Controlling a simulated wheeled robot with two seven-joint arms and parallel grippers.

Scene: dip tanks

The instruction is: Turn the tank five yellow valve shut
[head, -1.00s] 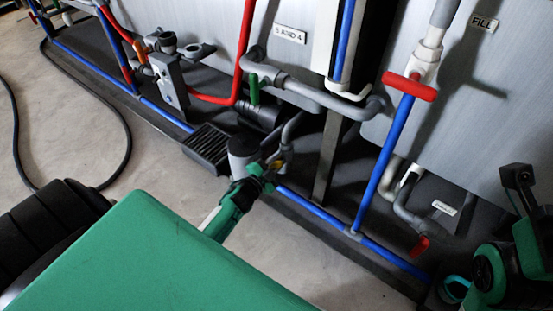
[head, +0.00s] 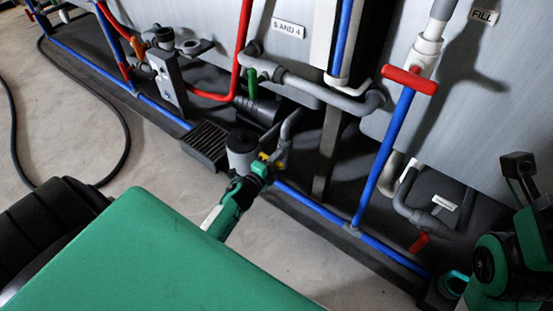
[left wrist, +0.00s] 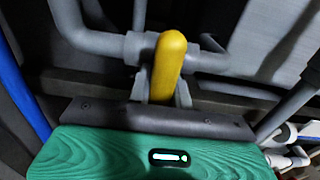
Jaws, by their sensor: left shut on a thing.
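The yellow valve handle (left wrist: 170,62) stands large in the left wrist view, on a grey valve body (left wrist: 138,48) in a grey pipe. In that picture the handle runs up and down, across the pipe. My left gripper (left wrist: 162,92) is shut on the handle, with a grey finger on each side of its lower end. In the head view the left gripper (head: 266,167) reaches low to the pipework, and only small bits of the yellow handle (head: 263,156) show. My right arm shows in part at the right edge; its fingertips are not visible.
A grey pot (head: 241,150) stands close beside the left gripper. A blue pipe (head: 318,213) runs low along the tanks. A red-handled valve (head: 410,80) and a green handle (head: 253,84) are further off.

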